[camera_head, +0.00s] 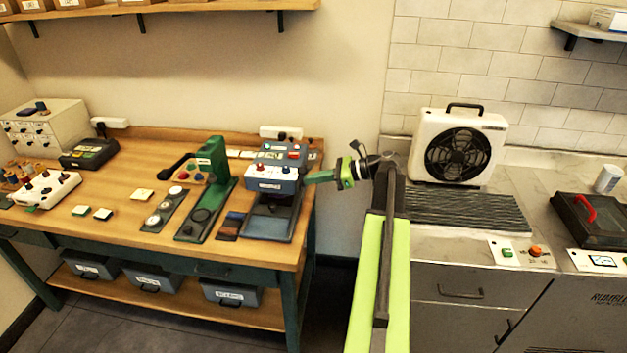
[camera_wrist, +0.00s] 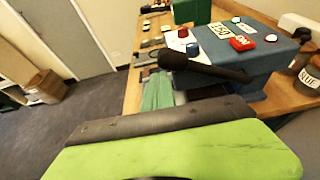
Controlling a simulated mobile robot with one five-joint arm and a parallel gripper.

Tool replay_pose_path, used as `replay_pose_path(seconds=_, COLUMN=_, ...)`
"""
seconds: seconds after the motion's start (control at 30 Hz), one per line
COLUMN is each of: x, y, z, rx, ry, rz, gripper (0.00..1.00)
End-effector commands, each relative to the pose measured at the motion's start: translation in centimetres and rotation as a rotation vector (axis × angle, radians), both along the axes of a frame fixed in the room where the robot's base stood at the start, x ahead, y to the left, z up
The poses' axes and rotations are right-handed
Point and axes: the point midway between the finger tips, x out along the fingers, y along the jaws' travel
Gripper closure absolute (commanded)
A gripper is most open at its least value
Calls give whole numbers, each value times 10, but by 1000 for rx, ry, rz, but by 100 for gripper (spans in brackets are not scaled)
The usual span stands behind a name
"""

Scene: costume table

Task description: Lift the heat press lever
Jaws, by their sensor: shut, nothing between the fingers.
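The heat press (camera_head: 272,181) stands at the right end of the wooden table, with a blue-grey upper body over a dark base. It also shows in the wrist view (camera_wrist: 275,60). Its dark lever (camera_wrist: 205,68) sticks out level from the body there; in the head view I cannot make the lever out clearly. My gripper (camera_head: 312,179) is shut and empty at the right side of the press. In the wrist view its green fingers (camera_wrist: 158,92) are below and left of the lever's end. I cannot tell whether they touch the press.
A green press (camera_head: 208,170) with a black handle stands just left of the heat press. A power strip (camera_head: 281,132) is behind. To the right, past a gap, a counter holds a white fan unit (camera_head: 460,146). Grey bins (camera_head: 230,292) sit on the table's lower shelf.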

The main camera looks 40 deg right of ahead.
Motion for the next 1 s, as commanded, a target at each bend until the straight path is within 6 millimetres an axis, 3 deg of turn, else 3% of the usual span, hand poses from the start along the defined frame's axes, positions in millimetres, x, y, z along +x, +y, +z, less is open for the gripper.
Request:
replay_pose_path(seconds=0.67, x=4, y=-2, z=6, rx=3, ry=-9, rz=-4, gripper=100)
replay_pose_path(seconds=0.77, x=2, y=3, z=-6, rx=3, ry=-7, rz=-1, gripper=100)
replay_pose_path(seconds=0.93, x=-7, y=20, z=-46, rx=-5, ry=7, rz=8, gripper=100)
replay_pose_path(seconds=0.97, x=-13, y=6, z=-27, rx=-4, ry=6, rz=3, gripper=100)
replay_pose_path(seconds=1.0, x=-20, y=-4, z=-20, rx=-4, ry=6, rz=3, gripper=100)
